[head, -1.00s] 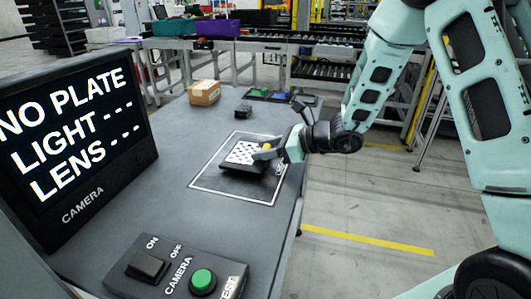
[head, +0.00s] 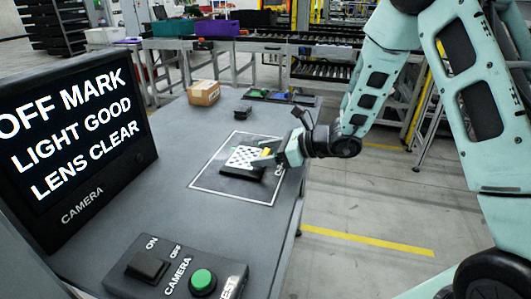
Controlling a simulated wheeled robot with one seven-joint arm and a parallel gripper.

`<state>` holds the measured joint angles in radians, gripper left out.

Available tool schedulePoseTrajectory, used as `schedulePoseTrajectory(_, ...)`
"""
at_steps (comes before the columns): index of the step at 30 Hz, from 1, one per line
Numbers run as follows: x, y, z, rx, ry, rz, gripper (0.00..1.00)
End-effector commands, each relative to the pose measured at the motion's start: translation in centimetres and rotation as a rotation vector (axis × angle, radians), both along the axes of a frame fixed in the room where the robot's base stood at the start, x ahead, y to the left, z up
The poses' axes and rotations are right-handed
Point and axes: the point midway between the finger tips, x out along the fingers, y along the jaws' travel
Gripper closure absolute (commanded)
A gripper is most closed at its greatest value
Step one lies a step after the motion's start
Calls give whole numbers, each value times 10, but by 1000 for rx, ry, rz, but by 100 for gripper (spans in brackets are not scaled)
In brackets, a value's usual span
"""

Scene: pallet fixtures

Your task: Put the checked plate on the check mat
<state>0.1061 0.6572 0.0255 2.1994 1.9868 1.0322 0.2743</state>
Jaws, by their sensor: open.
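The checked plate (head: 243,157), a black-and-white chequered square on a dark base with a yellow part at its right, lies inside the white outline of the check mat (head: 213,188). It sits towards the mat's right side and is turned a little against the outline. My gripper (head: 272,158) is open at the plate's right edge, beside the yellow part. It hides some of that edge, and I cannot tell whether it touches the plate. The screen (head: 75,135) at left reads "OFF MARK, LIGHT GOOD, LENS CLEAR".
A camera control box (head: 175,270) with a black switch and a green button stands at the front. A cardboard box (head: 204,93), a small black block (head: 243,111) and dark trays (head: 268,95) are at the back. The table between mat and screen is clear.

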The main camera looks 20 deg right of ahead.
Motion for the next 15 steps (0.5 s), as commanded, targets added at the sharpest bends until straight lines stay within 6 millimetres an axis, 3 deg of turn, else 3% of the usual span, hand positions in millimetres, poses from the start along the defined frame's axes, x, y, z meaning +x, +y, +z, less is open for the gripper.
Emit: schedulePoseTrajectory(15, -53, -75, 38, -1, -2, -3, 35)
